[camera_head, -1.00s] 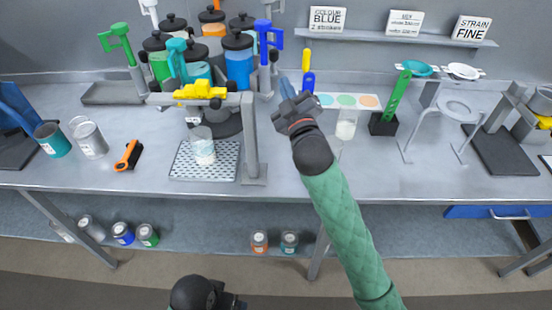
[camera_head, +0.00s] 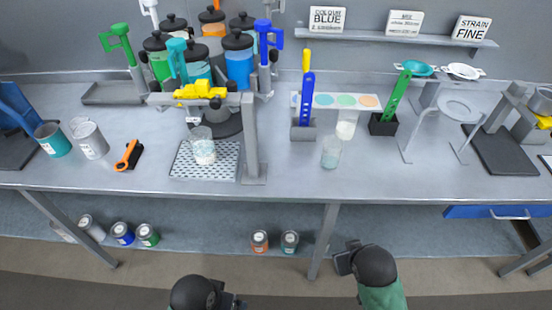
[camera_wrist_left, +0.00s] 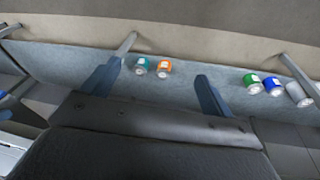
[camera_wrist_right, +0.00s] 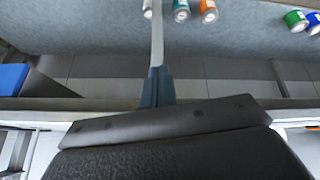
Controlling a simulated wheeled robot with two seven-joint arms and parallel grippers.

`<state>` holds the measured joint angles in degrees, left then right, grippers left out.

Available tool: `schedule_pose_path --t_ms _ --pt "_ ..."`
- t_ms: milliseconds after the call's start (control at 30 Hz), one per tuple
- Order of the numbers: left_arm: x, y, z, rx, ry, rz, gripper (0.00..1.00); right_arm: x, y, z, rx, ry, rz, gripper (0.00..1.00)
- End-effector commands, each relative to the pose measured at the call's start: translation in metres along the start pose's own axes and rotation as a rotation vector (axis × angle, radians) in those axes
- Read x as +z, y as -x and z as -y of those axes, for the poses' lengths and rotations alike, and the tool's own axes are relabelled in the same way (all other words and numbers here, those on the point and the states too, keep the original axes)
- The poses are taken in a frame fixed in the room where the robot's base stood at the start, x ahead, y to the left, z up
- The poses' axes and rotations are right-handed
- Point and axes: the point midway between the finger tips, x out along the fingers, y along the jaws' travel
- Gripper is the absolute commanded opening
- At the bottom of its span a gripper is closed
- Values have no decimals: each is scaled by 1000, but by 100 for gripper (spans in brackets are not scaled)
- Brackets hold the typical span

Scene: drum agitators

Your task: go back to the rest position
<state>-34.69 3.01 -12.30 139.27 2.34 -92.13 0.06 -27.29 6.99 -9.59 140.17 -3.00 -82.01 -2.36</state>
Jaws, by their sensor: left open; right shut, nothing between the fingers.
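My left gripper (camera_head: 236,304) is at the bottom edge of the head view, low in front of the bench. In the left wrist view its two fingers (camera_wrist_left: 160,88) stand wide apart with nothing between them. My right gripper (camera_head: 346,258) is low in front of the bench, right of the middle, below the worktop's front edge. In the right wrist view its fingers (camera_wrist_right: 157,87) are together and hold nothing. Both grippers are clear of the bench and touch nothing that I can see.
The bench worktop (camera_head: 290,180) carries a drum carousel (camera_head: 238,62), a perforated tray (camera_head: 184,165) with a cup, another cup (camera_head: 331,152), and a blue-handled tool (camera_head: 307,97) in a holder. A lower shelf (camera_head: 200,222) holds several small cans. The floor in front is free.

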Motion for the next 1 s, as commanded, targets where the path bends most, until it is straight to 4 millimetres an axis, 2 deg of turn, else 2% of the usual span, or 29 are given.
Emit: schedule_pose_path --t_ms 33,100,300,567,900,1000 --pt "0 0 0 0 0 0 86 16 2 0 -7 -14 40 0" --pt "0 0 0 0 0 0 86 35 6 0 -16 -33 91 0" --pt "0 0 0 0 0 0 86 82 18 1 -38 -77 221 0" --pt "11 -72 14 -17 6 25 86 119 -54 24 -71 -83 271 0" --pt "34 -187 40 -46 18 67 86 189 -165 70 -129 -88 358 0" --pt "40 -207 44 -52 20 76 86 202 -184 80 -141 -89 376 0"
